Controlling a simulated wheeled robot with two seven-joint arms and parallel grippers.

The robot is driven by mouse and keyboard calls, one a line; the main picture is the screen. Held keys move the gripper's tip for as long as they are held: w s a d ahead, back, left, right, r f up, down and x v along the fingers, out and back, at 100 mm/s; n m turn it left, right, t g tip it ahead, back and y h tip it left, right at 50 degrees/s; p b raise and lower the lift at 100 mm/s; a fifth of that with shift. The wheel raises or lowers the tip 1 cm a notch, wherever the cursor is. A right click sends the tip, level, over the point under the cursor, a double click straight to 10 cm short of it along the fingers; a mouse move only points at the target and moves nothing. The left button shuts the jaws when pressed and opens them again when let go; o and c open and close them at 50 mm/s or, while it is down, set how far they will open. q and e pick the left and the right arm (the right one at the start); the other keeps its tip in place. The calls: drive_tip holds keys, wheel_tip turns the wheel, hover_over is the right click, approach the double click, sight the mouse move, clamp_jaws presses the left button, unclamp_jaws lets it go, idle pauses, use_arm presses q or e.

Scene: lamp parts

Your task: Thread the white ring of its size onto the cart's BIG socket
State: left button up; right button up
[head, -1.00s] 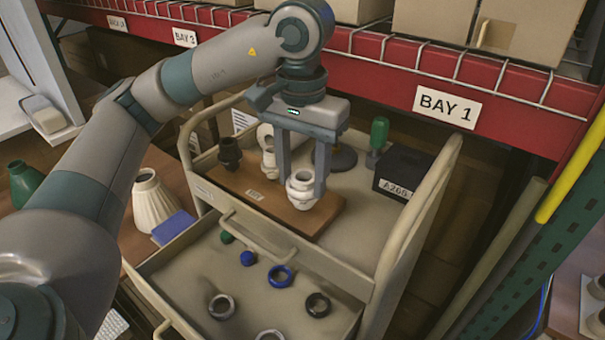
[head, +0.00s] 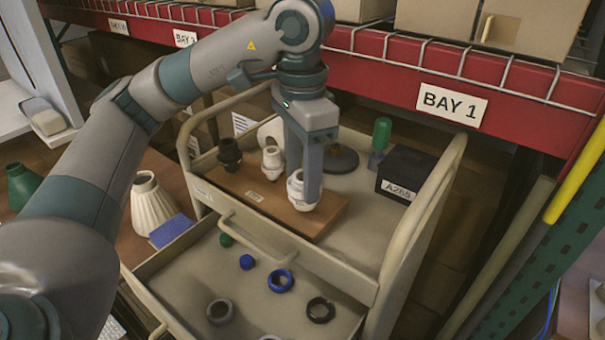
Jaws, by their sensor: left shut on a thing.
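The wooden socket board (head: 250,192) lies on the cart top. A dark socket (head: 229,152) and a small white socket (head: 272,160) stand at its left and middle. The big white socket (head: 297,203) stands upright near its right front. My left gripper (head: 307,192) points straight down over the big socket, shut on a white ring (head: 294,184) at the socket's top. The near finger hides much of ring and socket, so I cannot tell how far down the ring sits. My right gripper is out of view.
A black box (head: 405,174) and a green-topped item (head: 381,134) stand right of the board. The cart's side rail (head: 425,220) rises at right.

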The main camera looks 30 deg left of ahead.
use_arm(q)
drive_tip(key=shift+f, duration=0.1)
drive_tip(key=m, duration=0.3)
drive_tip(key=shift+a+b, duration=0.1)
drive_tip(key=shift+b, duration=0.2)
drive_tip(key=m, duration=0.3)
drive_tip(key=shift+w+m, duration=0.1)
drive_tip(key=shift+m, duration=0.3)
drive_tip(key=o, duration=1)
drive_tip(key=shift+o, duration=0.2)
drive_tip(key=n+b, duration=0.1)
drive_tip(key=n, duration=0.6)
